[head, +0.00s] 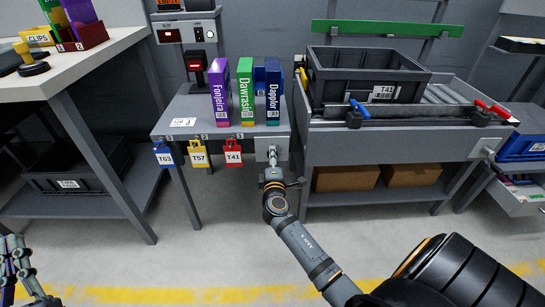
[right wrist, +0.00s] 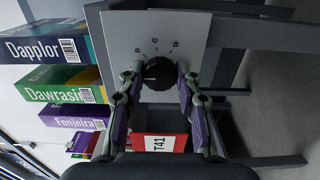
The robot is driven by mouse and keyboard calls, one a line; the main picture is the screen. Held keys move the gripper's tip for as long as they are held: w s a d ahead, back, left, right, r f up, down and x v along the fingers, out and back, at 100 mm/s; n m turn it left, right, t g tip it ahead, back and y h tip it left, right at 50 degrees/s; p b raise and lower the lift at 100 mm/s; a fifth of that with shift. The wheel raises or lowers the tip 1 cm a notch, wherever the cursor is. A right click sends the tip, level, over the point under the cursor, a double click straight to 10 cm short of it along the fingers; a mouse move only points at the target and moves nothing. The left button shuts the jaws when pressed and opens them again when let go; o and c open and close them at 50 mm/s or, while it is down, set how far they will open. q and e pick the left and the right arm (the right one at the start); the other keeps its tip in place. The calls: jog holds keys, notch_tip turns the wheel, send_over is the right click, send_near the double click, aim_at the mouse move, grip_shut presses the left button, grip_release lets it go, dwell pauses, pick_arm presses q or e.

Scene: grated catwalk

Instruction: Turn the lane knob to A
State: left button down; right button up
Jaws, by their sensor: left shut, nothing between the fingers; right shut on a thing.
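The lane knob is a round black knob (right wrist: 159,74) on a light grey plate (right wrist: 182,25), which also shows in the head view (head: 264,144) on the front of the small bench. In the head view my right gripper (head: 270,164) reaches up to the plate and hides the knob. My left gripper (head: 16,272) is shut and empty at the lower left, far from the bench.
Purple, green and navy binders (head: 246,92) stand on the small bench. Blue, yellow and red tags (head: 233,153) hang from its front edge, left of the plate. A dark crate (head: 340,91) sits on the roller bench at right. The floor in front is clear.

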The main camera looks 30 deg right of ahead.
pick_arm(q)
jog(key=shift+w+f, duration=0.1)
jog(key=shift+f, duration=0.25)
pick_arm(e)
jog(key=o, duration=1.2)
jog(key=shift+c, duration=0.2)
jog(key=v, duration=1.2)
jog(key=shift+s, duration=0.1)
